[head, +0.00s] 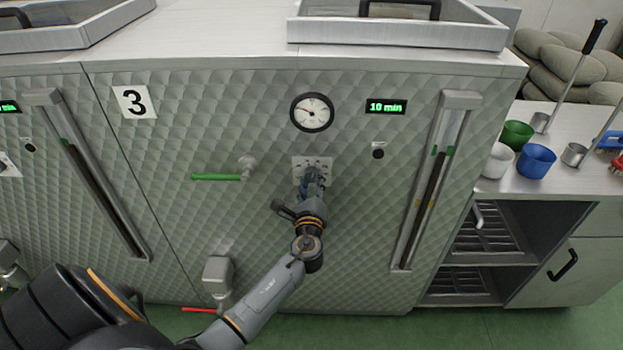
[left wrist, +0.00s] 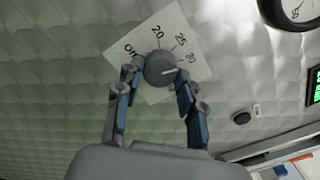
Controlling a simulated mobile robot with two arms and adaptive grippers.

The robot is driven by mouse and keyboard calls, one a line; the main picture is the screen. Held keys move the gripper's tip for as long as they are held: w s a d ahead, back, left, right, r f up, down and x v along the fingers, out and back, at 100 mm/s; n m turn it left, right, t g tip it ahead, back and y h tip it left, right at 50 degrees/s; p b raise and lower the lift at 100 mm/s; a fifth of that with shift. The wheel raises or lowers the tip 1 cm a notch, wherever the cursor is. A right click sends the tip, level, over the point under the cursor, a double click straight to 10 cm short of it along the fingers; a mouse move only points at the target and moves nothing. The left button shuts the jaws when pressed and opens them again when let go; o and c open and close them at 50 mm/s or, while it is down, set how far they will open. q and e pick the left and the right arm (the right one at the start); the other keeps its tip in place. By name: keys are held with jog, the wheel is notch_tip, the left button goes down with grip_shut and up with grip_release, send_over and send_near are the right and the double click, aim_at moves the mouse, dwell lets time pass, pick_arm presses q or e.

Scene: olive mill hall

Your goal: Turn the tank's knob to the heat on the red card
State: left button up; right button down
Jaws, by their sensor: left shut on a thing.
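The tank (head: 250,120) is a quilted metal front with a number 3 sign (head: 134,102). Its grey round knob (left wrist: 160,68) sits on a white dial plate (left wrist: 150,96), marked Off, 20, 25 and 30. The knob's white mark points right in the left wrist view, near the 30 side. My left gripper (left wrist: 156,84) is shut on the knob, one finger on each side. In the head view my left gripper (head: 312,182) hides the knob and part of the plate (head: 313,162). I cannot make out a red card. My right gripper is not in view.
Above the plate are a round gauge (head: 312,112) and a "10 min" display (head: 386,107). A green-handled valve (head: 216,177) is left of my gripper, and a sight tube (head: 435,180) is right. A counter at right holds a blue cup (head: 536,162) and other cups.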

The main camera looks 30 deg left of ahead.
pick_arm(q)
jog(key=m+p, duration=0.1)
jog(key=m, duration=0.2)
jog(key=m+p, duration=0.1)
jog(key=shift+a+r+m+p, duration=0.1)
jog(key=shift+r+m+p, duration=0.15)
jog(key=shift+m+p, duration=0.05)
jog(key=shift+f+m+p, duration=0.1)
jog(key=shift+m+p, duration=0.95)
jog(key=shift+m, duration=0.95)
jog(key=o, duration=1.2)
jog(key=shift+w+f, duration=0.1)
jog(key=shift+f, duration=0.05)
jog(key=v, duration=1.2)
